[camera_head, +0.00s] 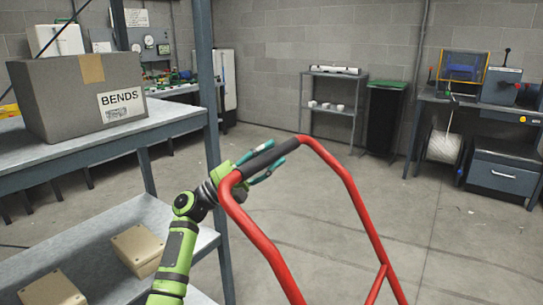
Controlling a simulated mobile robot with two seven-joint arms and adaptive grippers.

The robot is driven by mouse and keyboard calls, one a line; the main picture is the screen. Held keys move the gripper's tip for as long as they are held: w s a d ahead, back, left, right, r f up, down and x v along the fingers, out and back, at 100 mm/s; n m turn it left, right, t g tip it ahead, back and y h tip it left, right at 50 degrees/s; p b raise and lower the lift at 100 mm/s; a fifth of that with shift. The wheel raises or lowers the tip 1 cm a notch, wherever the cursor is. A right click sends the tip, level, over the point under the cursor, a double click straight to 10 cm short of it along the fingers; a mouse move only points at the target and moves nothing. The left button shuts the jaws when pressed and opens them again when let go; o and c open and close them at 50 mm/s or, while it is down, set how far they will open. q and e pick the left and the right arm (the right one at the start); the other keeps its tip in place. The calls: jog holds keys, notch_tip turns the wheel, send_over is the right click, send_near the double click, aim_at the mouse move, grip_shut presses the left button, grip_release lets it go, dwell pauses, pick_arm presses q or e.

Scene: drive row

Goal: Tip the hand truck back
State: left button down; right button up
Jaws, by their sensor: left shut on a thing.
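The hand truck (352,192) shows as a red tubular frame in the middle of the head view, with a dark grip on its top bar. Its lower part, wheels and toe plate are out of the picture. My left gripper (262,163), on a green and dark arm from the lower left, is shut on the left part of the top bar, around the dark grip. Teal finger parts show beside the bar. My right gripper is not in view.
A shelf rack (208,90) stands close on the left, with a grey box (60,110) marked BENDS on top and tan boxes (136,250) below. A bench (480,105) with machines is at the right. A dark bin (382,120) stands at the back. Floor beyond the truck is clear.

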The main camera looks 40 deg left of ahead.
pick_arm(q)
jog(key=shift+a+f+n+y, duration=0.3)
jog(key=shift+a+f, duration=0.05)
jog(key=shift+f, duration=0.1)
jog(key=c, duration=0.6)
grip_release()
jog(key=shift+a, duration=0.15)
jog(key=shift+c, duration=0.2)
jog(key=shift+s+a+f, duration=0.1)
jog(key=shift+a, duration=0.35)
jog(key=shift+d, duration=0.35)
jog(key=v, duration=1.2)
